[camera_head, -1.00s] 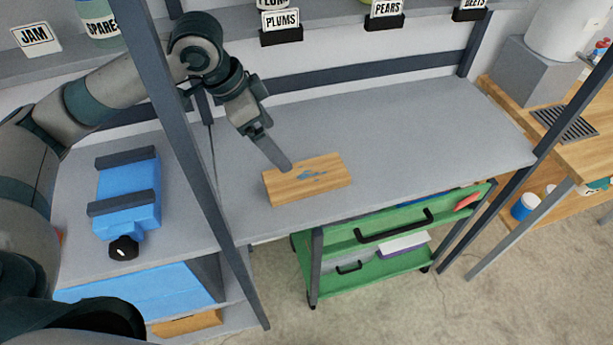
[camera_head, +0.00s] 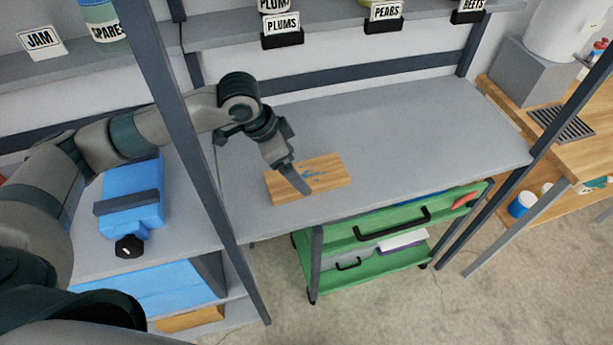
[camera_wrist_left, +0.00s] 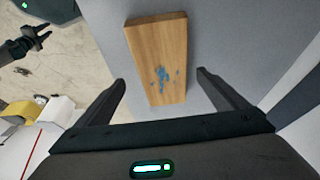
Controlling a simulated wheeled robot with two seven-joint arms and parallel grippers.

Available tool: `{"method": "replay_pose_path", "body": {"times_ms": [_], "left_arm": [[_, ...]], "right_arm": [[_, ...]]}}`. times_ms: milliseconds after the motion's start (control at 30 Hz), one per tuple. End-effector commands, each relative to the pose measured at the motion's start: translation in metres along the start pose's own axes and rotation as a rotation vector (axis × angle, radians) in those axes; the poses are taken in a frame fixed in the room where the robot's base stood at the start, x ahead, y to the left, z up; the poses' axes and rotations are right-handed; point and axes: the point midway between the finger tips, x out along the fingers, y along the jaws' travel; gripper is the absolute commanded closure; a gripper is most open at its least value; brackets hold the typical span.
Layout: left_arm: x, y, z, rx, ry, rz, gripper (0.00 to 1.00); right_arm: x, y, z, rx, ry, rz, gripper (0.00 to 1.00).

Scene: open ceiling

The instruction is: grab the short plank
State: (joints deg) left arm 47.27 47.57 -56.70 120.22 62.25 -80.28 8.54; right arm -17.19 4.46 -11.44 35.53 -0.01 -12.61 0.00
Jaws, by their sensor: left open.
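The short plank (camera_head: 328,172) is a light wooden block with blue paint marks on top. It lies flat on the grey shelf near its front edge. My left gripper (camera_head: 304,190) is at the plank's left part in the head view, seen from above. In the left wrist view the plank (camera_wrist_left: 160,50) lies lengthwise ahead of the jaws, its near end between the two open fingers (camera_wrist_left: 162,92). No finger visibly touches its sides. My right gripper is not in the head view; a dark gripper-like shape (camera_wrist_left: 28,42) shows at the wrist view's upper left.
The grey shelf (camera_head: 420,130) is clear behind and right of the plank. A dark upright post (camera_head: 185,130) stands left of it, with a blue vise-like object (camera_head: 130,195) beyond. A green drawer cart (camera_head: 380,235) stands below.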

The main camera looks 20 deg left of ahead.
Motion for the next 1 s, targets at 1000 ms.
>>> {"method": "replay_pose_path", "body": {"times_ms": [1000], "left_arm": [[0.052,-0.005,-0.006,0.000,-0.001,-0.001,0.08]], "right_arm": [[-0.021,0.002,-0.002,-0.001,0.000,0.001,0.69]]}}
